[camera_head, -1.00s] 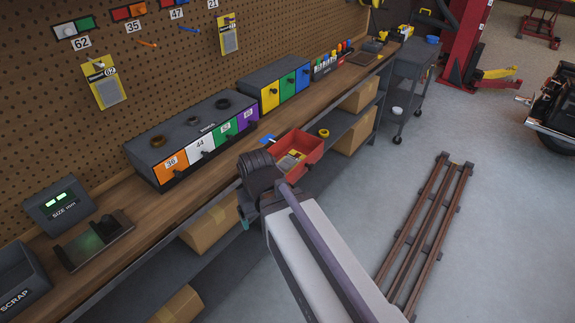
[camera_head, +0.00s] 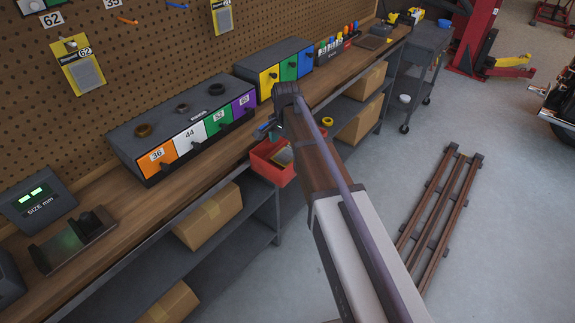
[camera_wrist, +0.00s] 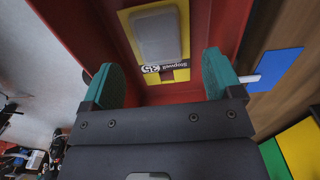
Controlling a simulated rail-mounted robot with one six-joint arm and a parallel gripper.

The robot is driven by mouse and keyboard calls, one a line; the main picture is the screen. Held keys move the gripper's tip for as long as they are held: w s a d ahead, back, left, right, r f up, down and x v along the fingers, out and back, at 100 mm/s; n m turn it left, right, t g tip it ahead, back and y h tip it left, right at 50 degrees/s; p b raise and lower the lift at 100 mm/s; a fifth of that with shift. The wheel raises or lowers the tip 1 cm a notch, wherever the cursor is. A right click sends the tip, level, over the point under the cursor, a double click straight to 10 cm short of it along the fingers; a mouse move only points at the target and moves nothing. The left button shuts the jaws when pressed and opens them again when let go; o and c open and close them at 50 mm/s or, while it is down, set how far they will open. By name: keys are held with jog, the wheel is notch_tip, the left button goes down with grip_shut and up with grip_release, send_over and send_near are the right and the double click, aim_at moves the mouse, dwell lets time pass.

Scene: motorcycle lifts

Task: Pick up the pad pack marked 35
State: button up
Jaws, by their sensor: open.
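The pad pack marked 35 (camera_wrist: 158,35) lies in a red tray (camera_wrist: 219,22). It has a yellow card with a grey pad, and its printed label reads upside down in the wrist view. My gripper (camera_wrist: 162,75) is open, with its two teal fingers apart and nothing between them. The pack's labelled end is ahead of the gap between the fingers; I cannot tell the exact distance. In the head view the red tray (camera_head: 266,168) sits at the bench's front edge, partly hidden by my arm.
The wooden bench (camera_head: 95,205) carries a cabinet with numbered coloured drawers (camera_head: 190,139) and a size gauge (camera_head: 39,199). A blue piece (camera_wrist: 278,67) lies beside the tray. Cardboard boxes (camera_head: 210,214) stand on the lower shelf. Brown rails (camera_head: 440,205) lie on the floor at right.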

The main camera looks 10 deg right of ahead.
aim_at(287, 154)
jog(key=shift+f, duration=0.15)
notch_tip(287, 154, down, 5)
jog(key=b, duration=0.5)
jog(key=shift+d+f, duration=0.15)
jog(key=shift+f, duration=0.05)
jog(key=shift+r, duration=0.2)
jog(key=c, duration=0.7)
jog(key=shift+o, duration=0.2)
jog(key=shift+r, duration=0.1)
